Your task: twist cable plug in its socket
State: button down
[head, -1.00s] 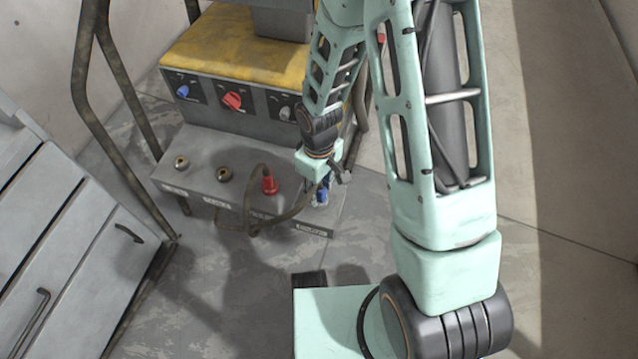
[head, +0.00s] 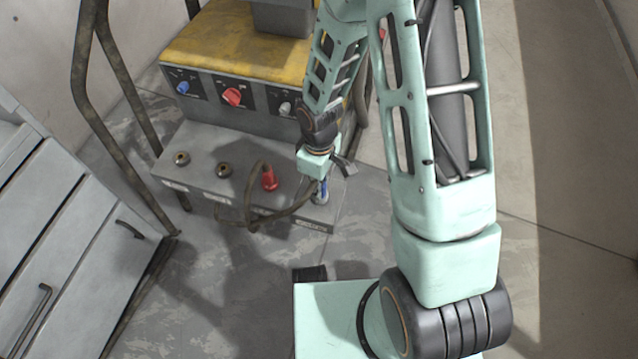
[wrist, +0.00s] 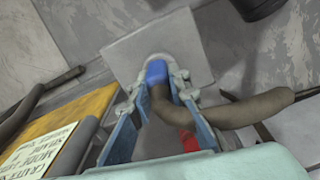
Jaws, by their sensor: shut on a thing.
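The blue cable plug (head: 322,194) stands at the right end of the row of sockets on the grey box ledge (head: 205,148). It also shows in the wrist view (wrist: 156,72), between my fingers. My gripper (head: 324,182) is shut on it from above; its fingers also show in the wrist view (wrist: 160,85). A brown cable (wrist: 245,110) bends away from the blue plug. The socket under the plug is hidden, so how deep the plug sits cannot be told.
A red plug (head: 269,179) stands left of the blue plug, joined by the looping cable (head: 250,215). Two empty sockets (head: 181,158) (head: 224,170) lie further left. Above are knobs (head: 232,96) and a yellow top (head: 225,45). A tubular frame (head: 98,110) and grey cabinet (head: 75,235) stand left.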

jog(key=shift+n, duration=1)
jog(key=c, duration=1.7)
grip_release()
jog(key=shift+c, duration=0.2)
jog(key=shift+r, duration=0.1)
notch_tip(320, 180, up, 12)
jog(key=shift+f, duration=0.1)
